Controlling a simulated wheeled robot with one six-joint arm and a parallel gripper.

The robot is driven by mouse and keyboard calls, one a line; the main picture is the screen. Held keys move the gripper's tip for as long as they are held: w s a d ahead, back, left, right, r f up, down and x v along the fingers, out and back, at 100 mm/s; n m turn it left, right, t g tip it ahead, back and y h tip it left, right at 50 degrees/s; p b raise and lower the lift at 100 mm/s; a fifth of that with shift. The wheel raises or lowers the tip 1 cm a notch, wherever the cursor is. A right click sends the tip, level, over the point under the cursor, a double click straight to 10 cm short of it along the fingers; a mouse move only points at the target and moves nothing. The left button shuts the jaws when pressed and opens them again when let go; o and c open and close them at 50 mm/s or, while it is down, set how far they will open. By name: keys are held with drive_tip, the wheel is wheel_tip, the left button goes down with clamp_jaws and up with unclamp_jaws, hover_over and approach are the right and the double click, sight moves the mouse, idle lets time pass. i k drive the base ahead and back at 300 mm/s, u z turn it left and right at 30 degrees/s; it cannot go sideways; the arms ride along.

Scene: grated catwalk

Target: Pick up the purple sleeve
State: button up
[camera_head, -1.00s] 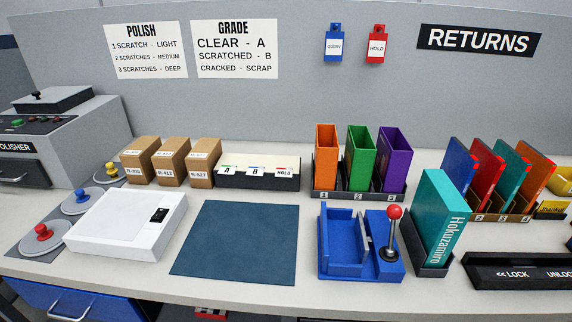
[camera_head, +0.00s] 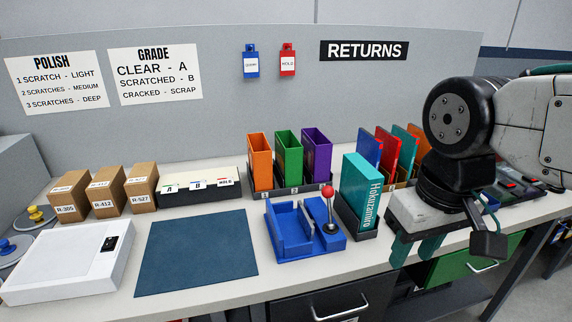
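The purple sleeve (camera_head: 316,152) stands upright, open side up, in the right slot of a dark three-slot holder (camera_head: 288,191). A green sleeve (camera_head: 288,156) and an orange sleeve (camera_head: 260,161) stand to its left in the same holder. My gripper (camera_head: 413,254) hangs at the right, in front of the bench edge, well to the right of the purple sleeve.
A teal Hokuzamiro case (camera_head: 362,196) stands in a dark holder between my gripper and the sleeves. A blue fixture (camera_head: 290,232) with a red-knobbed lever sits in front of the sleeves. Several coloured cases stand behind my arm. A blue mat (camera_head: 196,252) lies bare at left.

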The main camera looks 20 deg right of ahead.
sight(317, 155)
drive_tip(key=z, duration=0.05)
drive_tip(key=k, duration=0.5)
drive_tip(key=u, duration=1.15)
drive_tip(key=i, duration=0.6)
drive_tip(key=z, duration=1.1)
